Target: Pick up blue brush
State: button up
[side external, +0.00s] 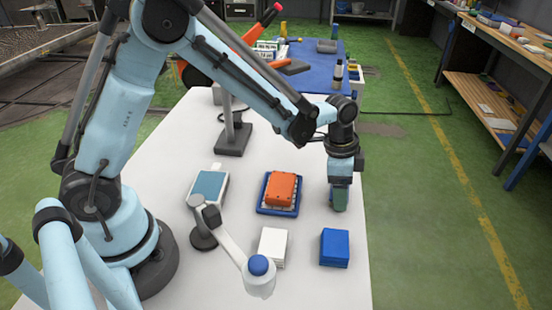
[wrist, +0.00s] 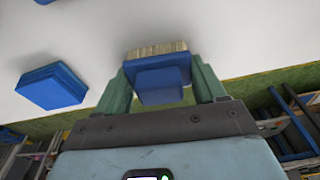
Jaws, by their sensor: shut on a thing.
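My gripper (wrist: 162,76) shows in the wrist view with two green fingers, one on each side of a blue brush (wrist: 161,84) with pale tan bristles. The fingers are shut on the brush's blue body, and the bristles show beyond it. In the side view my gripper (side external: 340,200) points down over the right edge of the white table, right of the blue tray. The brush is mostly hidden there by the fingers, and I cannot tell whether it touches the table.
On the white table (side external: 305,125) are an orange block (side external: 281,188) in a blue tray (side external: 266,209), a white stack (side external: 272,246), a blue stack (side external: 334,247) and a blue-topped pad (side external: 208,187). A white jointed stand (side external: 232,243) and a dark-based post (side external: 233,142) also stand there.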

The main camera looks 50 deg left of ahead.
jog(key=shift+r, duration=0.15)
notch_tip(320, 180, up, 4)
jog(key=shift+r, duration=0.1)
jog(key=s+d+r, duration=0.6)
jog(key=s+d, duration=0.2)
jog(key=shift+d+r, duration=0.2)
jog(key=shift+r, duration=0.05)
jog(key=shift+s, duration=0.1)
jog(key=o, duration=0.4)
jog(key=shift+c, duration=1.5)
